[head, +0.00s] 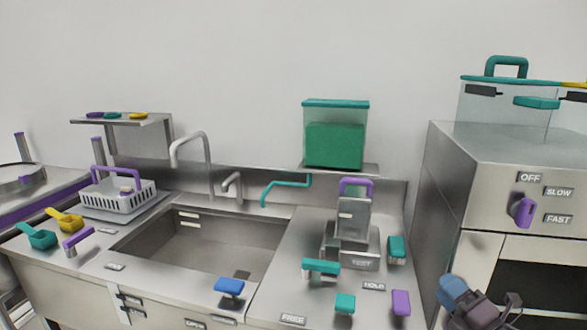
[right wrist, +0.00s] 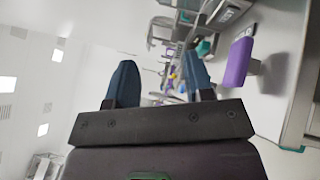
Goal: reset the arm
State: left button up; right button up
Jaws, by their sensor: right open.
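My right gripper (head: 455,290) is at the lower right of the head view, in front of the steel cabinet and right of the counter. In the right wrist view its two blue fingers (right wrist: 160,82) stand apart with nothing between them. My left gripper is in neither view. A clear bin (head: 335,145) with green contents and a teal lid sits on a small wall shelf behind the counter, well away from the gripper.
The steel cabinet (head: 465,190) with a purple knob stands close behind my right gripper. A purple block (head: 401,302) and a teal block (head: 345,303) are at the counter's front edge. A sink (head: 205,245) and white basket (head: 118,197) are further left.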

jog(key=s+d+f+m+g+h, duration=0.4)
jog(key=s+f+m, duration=0.65)
jog(key=s, duration=0.35)
jog(key=s+d+f+m+g+h, duration=0.3)
jog(key=s+f+m+g+h, duration=0.1)
jog(key=s+f+m, duration=0.75)
jog(key=a+f+m+t, duration=0.1)
jog(key=a+m, duration=0.2)
jog(key=a, duration=0.8)
jog(key=shift+a+f+m, duration=0.25)
jog(key=shift+a+m, duration=0.15)
